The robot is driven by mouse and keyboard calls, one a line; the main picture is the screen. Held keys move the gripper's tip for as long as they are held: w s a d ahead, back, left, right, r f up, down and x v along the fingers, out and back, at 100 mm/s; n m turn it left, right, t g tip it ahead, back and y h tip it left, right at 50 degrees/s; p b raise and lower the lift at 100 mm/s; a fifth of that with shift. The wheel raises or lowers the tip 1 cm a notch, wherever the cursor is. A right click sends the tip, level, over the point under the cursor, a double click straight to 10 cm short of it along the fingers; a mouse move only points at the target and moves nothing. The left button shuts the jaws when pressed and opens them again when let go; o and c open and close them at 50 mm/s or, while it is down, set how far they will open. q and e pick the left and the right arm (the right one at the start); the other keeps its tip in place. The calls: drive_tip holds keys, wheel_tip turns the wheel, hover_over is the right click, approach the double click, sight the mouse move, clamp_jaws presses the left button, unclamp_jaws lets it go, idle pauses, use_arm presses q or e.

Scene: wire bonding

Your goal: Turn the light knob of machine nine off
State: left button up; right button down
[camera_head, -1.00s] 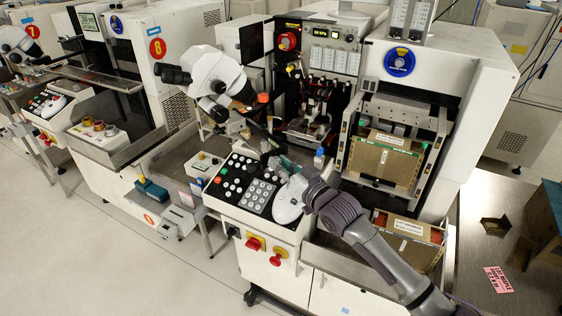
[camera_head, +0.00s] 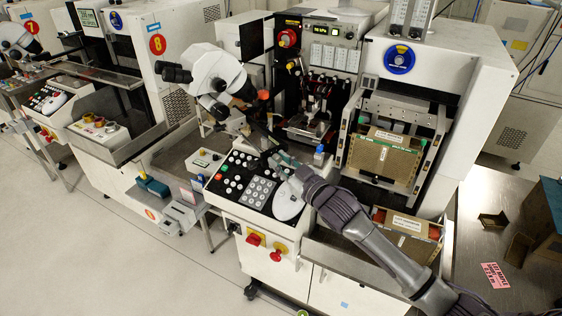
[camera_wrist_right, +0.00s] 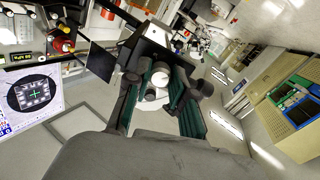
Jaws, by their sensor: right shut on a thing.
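The machine beside number eight, with a blue round sign (camera_head: 399,60), fills the middle of the head view; I see no number nine on it. Its sloped control panel (camera_head: 232,208) carries several buttons and a keypad. My right gripper (camera_head: 279,160) is at the panel's upper right edge, below the microscope (camera_head: 215,75). In the right wrist view the gripper (camera_wrist_right: 158,100) has its green-padded fingers around a small pale round part, likely the light knob, whose setting I cannot make out. The fingers largely hide the knob in the head view. My left gripper is not in view.
A blue-capped bottle (camera_head: 319,155) stands close right of my gripper. Brown magazines (camera_head: 384,165) stand at the right. Machine eight (camera_head: 157,45) is at the left, with open floor in front.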

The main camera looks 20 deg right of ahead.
drive_tip(key=shift+f, duration=0.15)
drive_tip(key=c, duration=1)
unclamp_jaws()
drive_tip(key=v, duration=1.2)
